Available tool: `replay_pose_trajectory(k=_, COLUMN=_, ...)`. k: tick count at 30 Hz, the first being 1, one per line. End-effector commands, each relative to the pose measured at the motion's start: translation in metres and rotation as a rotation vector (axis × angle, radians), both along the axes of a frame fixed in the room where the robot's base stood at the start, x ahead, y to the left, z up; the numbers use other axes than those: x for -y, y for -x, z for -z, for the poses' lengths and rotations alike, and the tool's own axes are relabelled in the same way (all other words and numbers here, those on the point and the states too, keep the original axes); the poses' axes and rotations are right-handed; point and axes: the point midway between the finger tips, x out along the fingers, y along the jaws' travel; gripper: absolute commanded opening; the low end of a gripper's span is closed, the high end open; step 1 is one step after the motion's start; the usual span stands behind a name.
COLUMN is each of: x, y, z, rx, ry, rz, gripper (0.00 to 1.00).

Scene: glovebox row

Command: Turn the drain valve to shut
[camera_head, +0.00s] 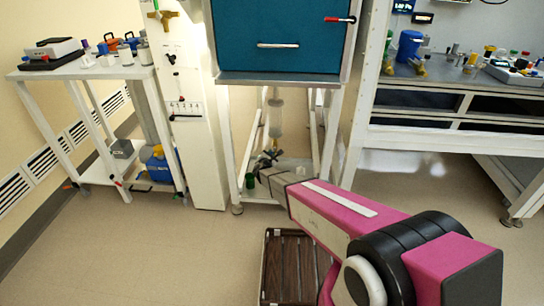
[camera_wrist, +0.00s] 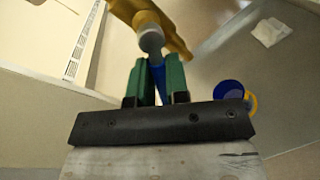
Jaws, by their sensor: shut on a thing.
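The drain valve (camera_wrist: 150,20) shows in the wrist view as a brass-yellow body with a rounded grey end, at the top middle. A narrow blue handle (camera_wrist: 159,84) reaches from it down between the green fingers of my gripper (camera_wrist: 161,75). The fingers are shut on this handle, with one finger on each side. Most of the handle is hidden by the fingers. In the head view my gripper (camera_head: 264,164) is small and dark, low under the teal cabinet (camera_head: 278,30), near a hanging pipe. The valve is too small to make out there.
A white-framed stand (camera_head: 232,135) surrounds the space around my gripper. A brown slatted crate (camera_head: 290,262) lies on the floor beneath my arm. Side tables (camera_head: 92,70) with items stand left and right. The wrist view shows a blue round object (camera_wrist: 229,91) at right.

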Motion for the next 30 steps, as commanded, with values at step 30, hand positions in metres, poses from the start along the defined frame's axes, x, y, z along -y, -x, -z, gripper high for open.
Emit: replay_pose_trajectory(k=30, x=-0.014, y=0.001, z=-0.028, rx=0.029, ry=-0.875, rz=0.000, gripper=0.00)
